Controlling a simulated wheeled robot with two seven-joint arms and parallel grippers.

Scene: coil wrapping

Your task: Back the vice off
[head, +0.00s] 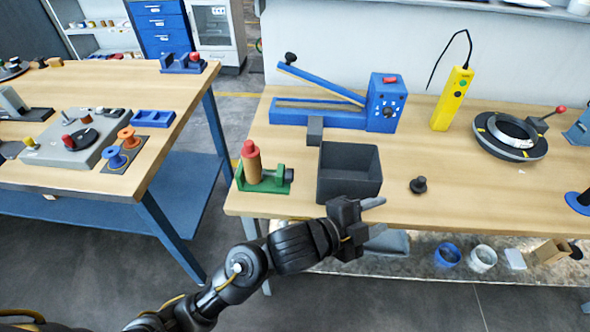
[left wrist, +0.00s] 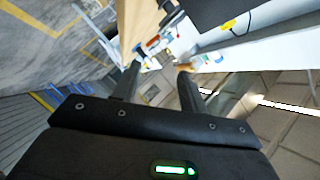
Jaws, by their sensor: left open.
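A small green vice (head: 284,180) stands at the front left corner of the right-hand workbench. A tan cylinder with a red top (head: 251,160) stands upright at its left part; I cannot tell whether the jaws touch it. My left gripper (head: 376,215) is to the right of the vice, at the bench's front edge in front of a dark bin (head: 348,190). It is open and empty, well apart from the vice. The left wrist view shows its two fingers (left wrist: 160,80) spread with nothing between them. My right gripper is not in view.
A blue lever device (head: 320,118), a yellow handheld unit (head: 452,98) and a black ring fixture (head: 510,136) stand farther back. A black knob (head: 418,185) lies right of the bin. A gap separates this bench from the left table (head: 150,90).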

